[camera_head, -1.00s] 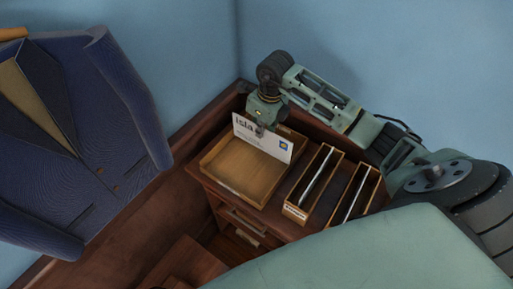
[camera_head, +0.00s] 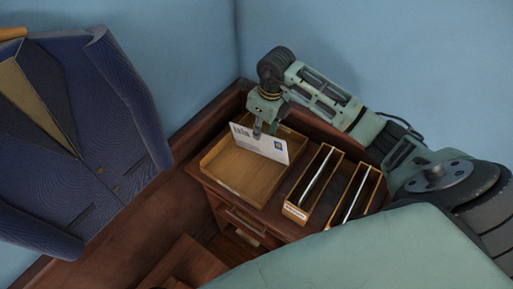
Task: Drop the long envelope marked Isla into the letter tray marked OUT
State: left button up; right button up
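My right gripper (camera_head: 264,130) is just above and at the envelope's upper edge. Its fingers look spread apart, one in front of the envelope, so it appears open. No marking on the tray is readable. My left gripper is not in view.
Two narrow wooden holders (camera_head: 297,213) with thin upright items stand to the right of the tray on a dark wooden drawer cabinet (camera_head: 232,204). A blue suit jacket (camera_head: 85,130) hangs at left. Blue walls close the corner behind.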

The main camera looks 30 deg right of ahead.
notch_tip(320, 180, up, 11)
jog(key=s, duration=0.1)
jog(key=shift+s+d, duration=0.25)
jog(key=shift+d, duration=0.05)
jog(key=shift+f, duration=0.15)
